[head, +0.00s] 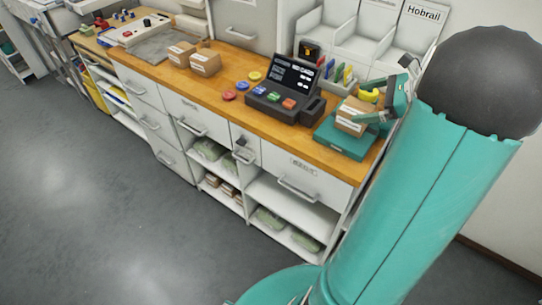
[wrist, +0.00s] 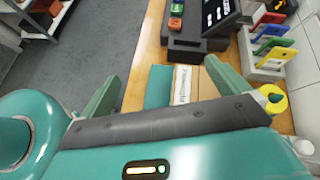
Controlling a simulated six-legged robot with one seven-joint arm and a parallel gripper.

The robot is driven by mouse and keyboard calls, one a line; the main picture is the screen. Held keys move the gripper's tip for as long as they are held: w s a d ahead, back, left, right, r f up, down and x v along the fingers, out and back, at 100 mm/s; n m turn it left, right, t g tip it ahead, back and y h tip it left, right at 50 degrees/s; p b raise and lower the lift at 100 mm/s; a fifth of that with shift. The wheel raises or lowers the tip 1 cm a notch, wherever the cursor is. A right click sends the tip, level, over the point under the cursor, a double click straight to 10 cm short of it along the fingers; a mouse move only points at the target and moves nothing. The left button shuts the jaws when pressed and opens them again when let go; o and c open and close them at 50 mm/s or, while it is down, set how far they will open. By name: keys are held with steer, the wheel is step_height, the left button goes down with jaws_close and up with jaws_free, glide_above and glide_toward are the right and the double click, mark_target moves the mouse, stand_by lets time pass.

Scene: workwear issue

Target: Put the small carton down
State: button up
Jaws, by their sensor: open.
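The small carton (head: 351,117) is a brown box with white labels. It appears to rest upright on the teal platform (head: 342,144) at the right end of the wooden counter. My gripper (head: 374,103) is at the carton, reaching in from the right. In the wrist view my gripper (wrist: 162,72) has its two green fingers spread wide, with the carton (wrist: 182,84) between them, nearer the right finger. Gaps show beside the carton, and the platform (wrist: 158,87) shows to its left. The carton's near end is hidden behind my gripper's dark palm edge.
A black card terminal (head: 287,99) with coloured buttons stands left of the platform. Two other cartons (head: 205,63) sit farther left. Grey floor (head: 110,190) is open in front of the counter.

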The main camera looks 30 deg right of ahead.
steer(key=a+r+n+g+h, duration=0.25)
steer(key=a+n+g, duration=0.25)
steer(key=a+n, duration=1.05)
steer(key=s+a+n+h, duration=0.1)
steer(key=s+a+n, duration=0.2)
steer(key=a, duration=0.3)
steer(key=s+a+n+t+h, duration=0.1)
steer(key=s+a+n+h, duration=0.1)
steer(key=a, duration=0.4)
steer(key=s+a+n+h, duration=0.1)
steer(key=s+a+n, duration=0.3)
steer(key=a+n, duration=0.2)
steer(key=shift+a+r, duration=0.2)
steer(key=shift+r, duration=0.15)
